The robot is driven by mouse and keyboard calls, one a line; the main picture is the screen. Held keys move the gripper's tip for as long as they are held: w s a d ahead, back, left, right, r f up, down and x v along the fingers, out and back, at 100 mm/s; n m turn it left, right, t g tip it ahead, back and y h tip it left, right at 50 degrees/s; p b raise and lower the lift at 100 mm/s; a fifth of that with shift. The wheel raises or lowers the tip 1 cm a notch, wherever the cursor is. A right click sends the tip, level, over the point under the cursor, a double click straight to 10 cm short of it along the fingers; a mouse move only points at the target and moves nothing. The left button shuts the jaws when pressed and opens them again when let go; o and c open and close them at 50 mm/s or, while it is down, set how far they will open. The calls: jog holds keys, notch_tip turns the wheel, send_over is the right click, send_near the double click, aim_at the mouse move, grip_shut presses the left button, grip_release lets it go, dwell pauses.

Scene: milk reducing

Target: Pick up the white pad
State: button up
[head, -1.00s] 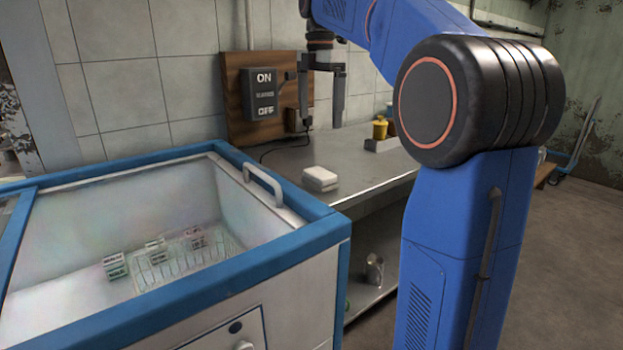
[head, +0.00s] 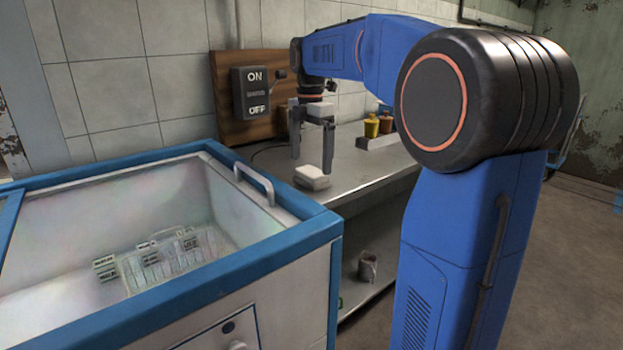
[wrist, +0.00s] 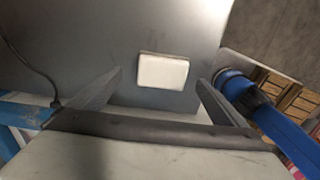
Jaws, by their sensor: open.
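The white pad (head: 312,178) lies on the grey metal counter (head: 345,167), near its left end beside the blue-rimmed freezer. My gripper (head: 311,165) points down over the pad, with its fingers spread and nothing held. In the wrist view the pad (wrist: 163,71) shows as a white rectangle between the two fingers (wrist: 160,77), with a gap on each side. I cannot tell exactly how high the fingertips are above the counter.
A switch box (head: 256,92) is on the wall behind. Yellow containers (head: 372,126) stand farther right on the counter. A metal can (head: 367,267) is on the lower shelf.

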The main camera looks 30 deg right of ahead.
aim_at(311, 171)
jog(key=f, duration=0.4)
jog(key=shift+s+d+f, duration=0.1)
jog(key=shift+s+f, duration=0.1)
jog(key=shift+f, duration=0.2)
jog(key=shift+c, duration=0.3)
jog(key=c, duration=1.2)
jog(key=shift+r, duration=0.15)
notch_tip(311, 171, up, 10)
jog(key=shift+f, duration=0.1)
